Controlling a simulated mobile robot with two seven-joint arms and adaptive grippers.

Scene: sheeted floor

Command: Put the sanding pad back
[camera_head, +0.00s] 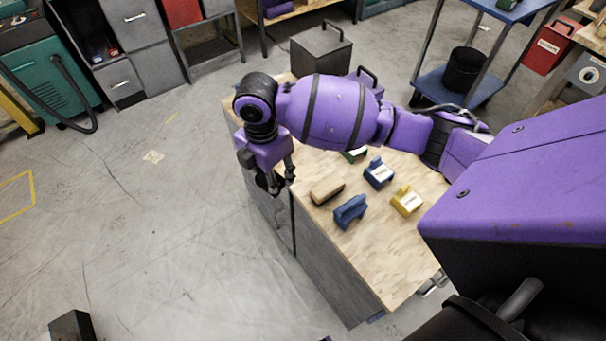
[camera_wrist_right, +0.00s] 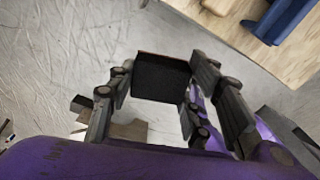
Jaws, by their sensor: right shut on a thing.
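My right gripper (camera_head: 274,180) hangs just past the left edge of the wooden bench top, over the floor side. In the right wrist view its fingers (camera_wrist_right: 166,95) are shut on a black, flat-faced block with a thin brown edge (camera_wrist_right: 162,78), which looks like the sanding pad. In the head view the held block is mostly hidden by the dark fingers. My left gripper is not in view.
The bench top (camera_head: 375,260) holds a tan block (camera_head: 327,190), a blue block (camera_head: 350,211), another blue piece with a label (camera_head: 378,173), a yellow piece (camera_head: 406,201) and a partly hidden green piece (camera_head: 354,155). Open floor (camera_head: 150,220) lies left.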

